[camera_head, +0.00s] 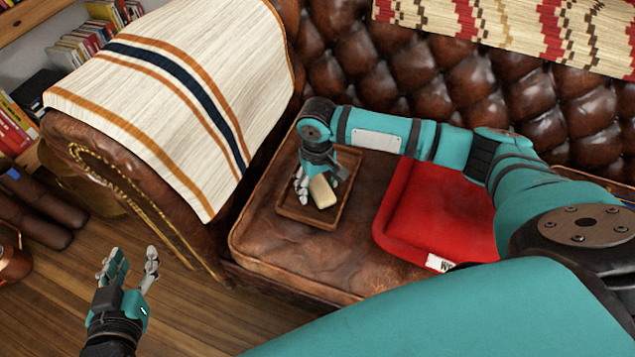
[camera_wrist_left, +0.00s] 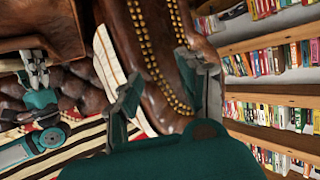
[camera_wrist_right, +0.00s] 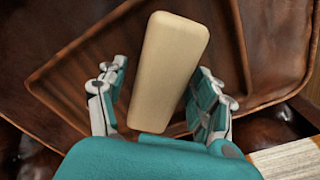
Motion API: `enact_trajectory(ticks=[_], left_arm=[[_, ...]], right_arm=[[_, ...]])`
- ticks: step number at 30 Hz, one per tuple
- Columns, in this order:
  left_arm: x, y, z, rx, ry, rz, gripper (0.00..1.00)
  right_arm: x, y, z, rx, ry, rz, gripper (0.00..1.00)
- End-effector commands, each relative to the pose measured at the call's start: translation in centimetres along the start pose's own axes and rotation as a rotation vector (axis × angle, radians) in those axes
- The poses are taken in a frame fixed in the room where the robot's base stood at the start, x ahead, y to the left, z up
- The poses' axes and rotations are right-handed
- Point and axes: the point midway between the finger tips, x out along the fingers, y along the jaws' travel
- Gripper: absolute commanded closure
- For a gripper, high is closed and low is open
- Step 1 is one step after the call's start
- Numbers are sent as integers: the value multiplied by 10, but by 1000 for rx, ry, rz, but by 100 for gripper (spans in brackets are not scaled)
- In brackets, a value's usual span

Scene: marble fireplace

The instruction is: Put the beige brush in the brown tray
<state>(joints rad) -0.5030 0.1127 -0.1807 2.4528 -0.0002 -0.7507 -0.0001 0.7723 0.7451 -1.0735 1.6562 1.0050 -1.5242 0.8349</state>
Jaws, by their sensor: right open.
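The beige brush (camera_head: 322,192) is a pale rounded block over the brown tray (camera_head: 325,220), which lies on the leather sofa seat. In the right wrist view the brush (camera_wrist_right: 168,70) lies between the spread fingers of my right gripper (camera_wrist_right: 158,98), with gaps at the finger sides, and the tray (camera_wrist_right: 62,68) is beneath it. I cannot tell whether the brush rests fully on the tray floor. My right gripper (camera_head: 318,190) is open, low over the tray. My left gripper (camera_head: 131,268) is open and empty, over the floor in front of the sofa arm.
A red cushion (camera_head: 440,210) lies on the seat right of the tray. A striped cloth (camera_head: 185,90) covers the sofa arm at the left. The tufted backrest (camera_head: 400,70) stands behind. Bookshelves (camera_wrist_left: 285,90) stand beyond the sofa arm. Bare seat (camera_head: 280,250) shows in front of the tray.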

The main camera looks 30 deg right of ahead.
Motion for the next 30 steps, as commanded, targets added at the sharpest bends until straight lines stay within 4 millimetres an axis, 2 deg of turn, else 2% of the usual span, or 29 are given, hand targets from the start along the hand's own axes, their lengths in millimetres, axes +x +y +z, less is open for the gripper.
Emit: enact_trajectory(ticks=[5, 14, 21, 30], left_arm=[[0, 0, -8, 0, 40, 1, 60], [-22, -8, 53, -2, -307, -19, 60], [-59, -15, 100, -8, -599, -35, 60], [-110, -20, 137, -19, -889, -51, 60]], right_arm=[[-5, 0, 0, 0, 1, 0, 33], [-41, 0, 0, 1, 1, -1, 33], [-70, 0, -1, 1, 2, -1, 33], [-102, 0, 0, 1, 0, -1, 33]])
